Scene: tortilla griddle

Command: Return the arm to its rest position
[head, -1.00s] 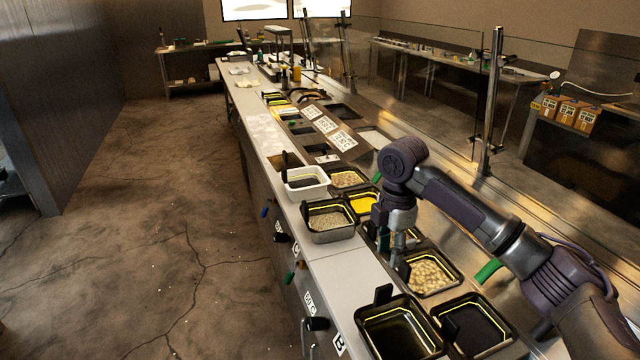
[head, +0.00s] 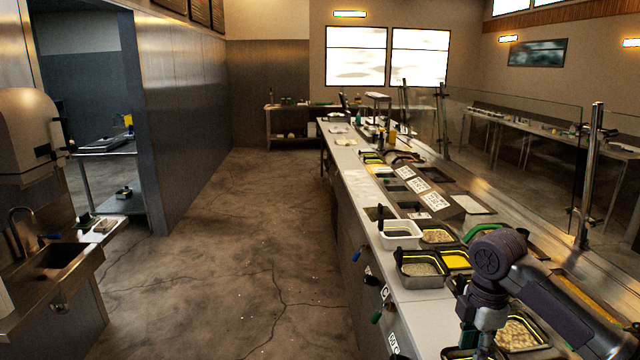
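My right arm comes in from the right in the head view, over the near part of the serving counter (head: 343,183). Its dark wrist is bent, and the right gripper (head: 483,340) points down among the food pans near the bottom edge. Its fingertips are not clear, so I cannot tell whether it is open or holds anything. A pan of pale round pieces (head: 517,334) is partly hidden beside it. My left arm and gripper are not in view.
A white tub (head: 400,229), a grey-filled pan (head: 421,269) and a yellow-filled pan (head: 455,260) stand left of the arm. Glass panels (head: 530,150) line the counter's right side. A sink (head: 58,262) is at far left. The floor between is clear.

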